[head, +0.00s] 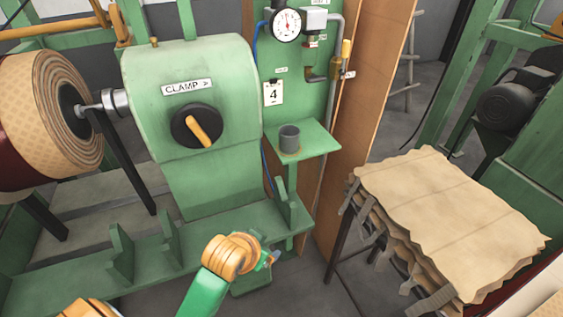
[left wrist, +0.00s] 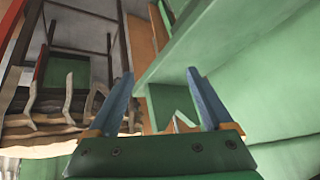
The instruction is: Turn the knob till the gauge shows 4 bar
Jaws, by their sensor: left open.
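The knob (head: 181,128) is a black disc with an orange bar, on the green machine housing below a "CLAMP" label. Its bar tilts from upper left to lower right. The gauge (head: 287,25) is a round white dial on the green panel at the top. Its needle points roughly upward, but the numbers are too small to read. My left gripper (head: 269,260) is low in front of the machine, below and right of the knob and well apart from it. In the left wrist view, its blue fingers (left wrist: 160,77) are apart with nothing held. My right gripper is not in view.
A card reading "4" (head: 273,93) hangs under the gauge. A grey cup (head: 289,138) stands on a small green shelf (head: 318,143). A large coil roll (head: 50,110) is at left. A stack of brown sheets (head: 450,215) lies at right. Green brackets (head: 120,255) stand along the machine's ledge.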

